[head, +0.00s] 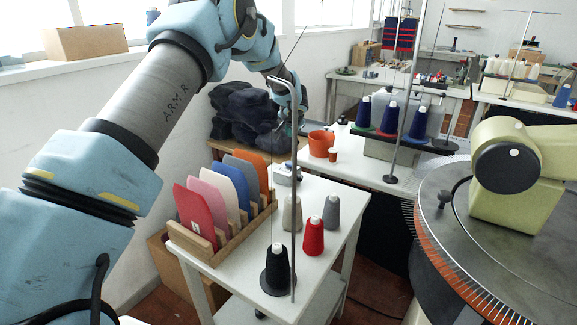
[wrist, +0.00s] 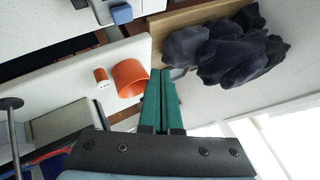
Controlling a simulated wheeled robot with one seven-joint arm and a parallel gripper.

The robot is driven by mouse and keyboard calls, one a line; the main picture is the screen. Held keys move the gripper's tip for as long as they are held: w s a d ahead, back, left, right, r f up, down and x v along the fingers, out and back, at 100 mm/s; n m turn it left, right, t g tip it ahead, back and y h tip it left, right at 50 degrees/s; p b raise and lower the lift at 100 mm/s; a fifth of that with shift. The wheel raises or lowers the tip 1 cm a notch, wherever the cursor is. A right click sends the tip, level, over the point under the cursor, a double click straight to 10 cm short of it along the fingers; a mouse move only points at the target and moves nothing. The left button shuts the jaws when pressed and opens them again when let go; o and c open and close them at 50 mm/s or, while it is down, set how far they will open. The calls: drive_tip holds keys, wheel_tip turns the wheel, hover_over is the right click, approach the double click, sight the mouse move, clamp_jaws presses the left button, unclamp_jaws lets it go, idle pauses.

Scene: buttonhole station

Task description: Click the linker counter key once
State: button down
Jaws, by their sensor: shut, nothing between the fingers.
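A small pale box with a blue key (wrist: 122,14) shows at the top edge of the wrist view, partly cut off; I take it to be the linker counter. In the head view a small pale box (head: 287,174) sits at the far corner of the white table, its key too small to make out. My gripper (wrist: 161,73) has its two green fingers together, with nothing between them. It is apart from the blue key, which lies beyond the fingertips and up to the left in the wrist view. In the head view my gripper is small and partly hidden behind a metal pole.
An orange bucket (head: 321,144) and an orange spool (head: 333,155) stand on the back table. Dark cloth (head: 243,112) is heaped behind. A rack of coloured panels (head: 225,246), yarn cones and the pole (head: 294,215) crowd the white table (head: 337,188). The round linker (head: 455,215) stands at right.

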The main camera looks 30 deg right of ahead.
drive_tip(key=shift+f, duration=0.1)
idle(0.3)
drive_tip(key=b, duration=0.6)
hover_over(289, 164)
wheel_tip(289, 164, down, 8)
drive_tip(key=shift+d+r, duration=0.1)
drive_tip(key=shift+r, duration=0.05)
drive_tip(key=shift+f+b, duration=0.45)
drive_tip(key=shift+b, duration=0.05)
drive_tip(key=shift+f, duration=0.1)
idle(1.2)
drive_tip(key=shift+f+b, duration=0.35)
drive_tip(key=shift+b, duration=0.4)
drive_tip(key=shift+s+f+b, duration=0.1)
drive_tip(key=shift+f+b, duration=0.45)
drive_tip(key=shift+b, duration=0.2)
idle(0.6)
drive_tip(key=shift+r, duration=0.1)
drive_tip(key=shift+r+p, duration=0.5)
drive_tip(key=shift+r, duration=0.4)
drive_tip(key=shift+r, duration=0.1)
